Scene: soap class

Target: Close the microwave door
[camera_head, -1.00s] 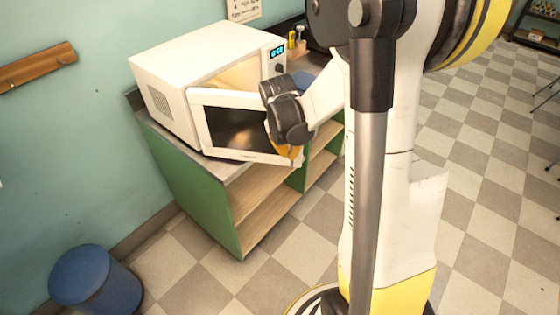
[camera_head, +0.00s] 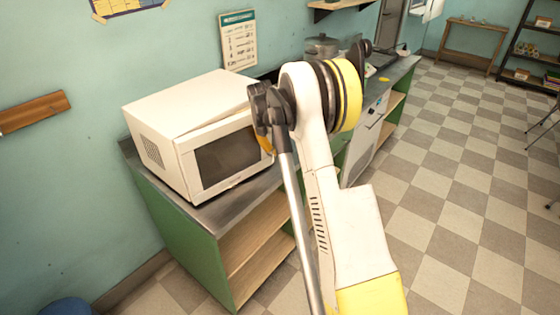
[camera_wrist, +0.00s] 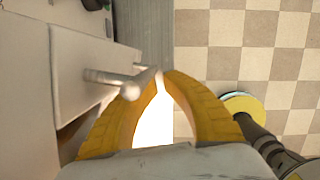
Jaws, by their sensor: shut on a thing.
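The white microwave (camera_head: 180,115) stands on the counter. My gripper (camera_head: 265,143) is at the door's right edge, mostly hidden behind my arm. A pale bar sticks out from the white microwave (camera_wrist: 80,65) towards the fingertips. The space between the fingers is glaring white, so the exact contact is unclear.
The grey counter (camera_head: 236,205) has green sides and open wooden shelves below. A pot (camera_head: 322,46) stands farther back along the counters. A blue bin (camera_head: 66,306) is at the lower left. The checkered floor (camera_head: 450,175) on the right is mostly clear.

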